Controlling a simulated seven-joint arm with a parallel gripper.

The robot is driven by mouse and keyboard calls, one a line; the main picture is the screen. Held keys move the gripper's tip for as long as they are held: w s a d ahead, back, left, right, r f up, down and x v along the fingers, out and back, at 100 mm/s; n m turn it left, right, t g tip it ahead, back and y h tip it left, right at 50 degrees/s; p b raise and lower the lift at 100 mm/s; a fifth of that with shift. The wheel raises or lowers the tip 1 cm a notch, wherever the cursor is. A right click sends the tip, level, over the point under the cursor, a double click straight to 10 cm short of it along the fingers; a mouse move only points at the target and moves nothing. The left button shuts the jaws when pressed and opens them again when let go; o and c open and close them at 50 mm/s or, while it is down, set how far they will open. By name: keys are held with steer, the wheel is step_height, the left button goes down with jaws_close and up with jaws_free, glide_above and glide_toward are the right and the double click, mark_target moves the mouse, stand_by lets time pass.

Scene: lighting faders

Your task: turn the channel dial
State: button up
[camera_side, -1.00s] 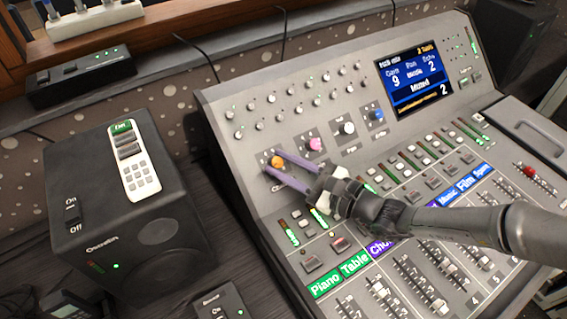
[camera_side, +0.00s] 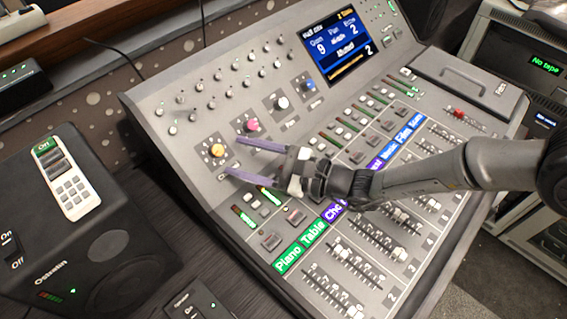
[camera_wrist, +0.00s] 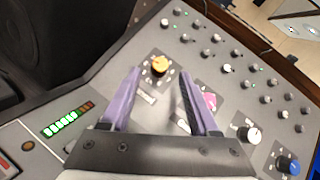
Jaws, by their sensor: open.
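The sloping mixing console has a row of coloured dials: orange (camera_side: 217,150), pink (camera_side: 251,125), white (camera_side: 282,103) and blue (camera_side: 309,85). None is readably marked as the channel dial. My gripper (camera_side: 233,156) is open and empty, its two purple fingers spread wide, with the tips just short of the orange dial. In the wrist view, the orange dial (camera_wrist: 159,64) sits in line with the gap between the fingers (camera_wrist: 159,77), slightly beyond the tips. The orange dial's pointer is too small to read.
Rows of small grey knobs lie beyond the dials. A screen (camera_side: 339,44) shows numbers and "Muted".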

steer(key=v, duration=0.9)
steer(key=shift+s+d, duration=0.15)
steer(key=shift+d, duration=0.05)
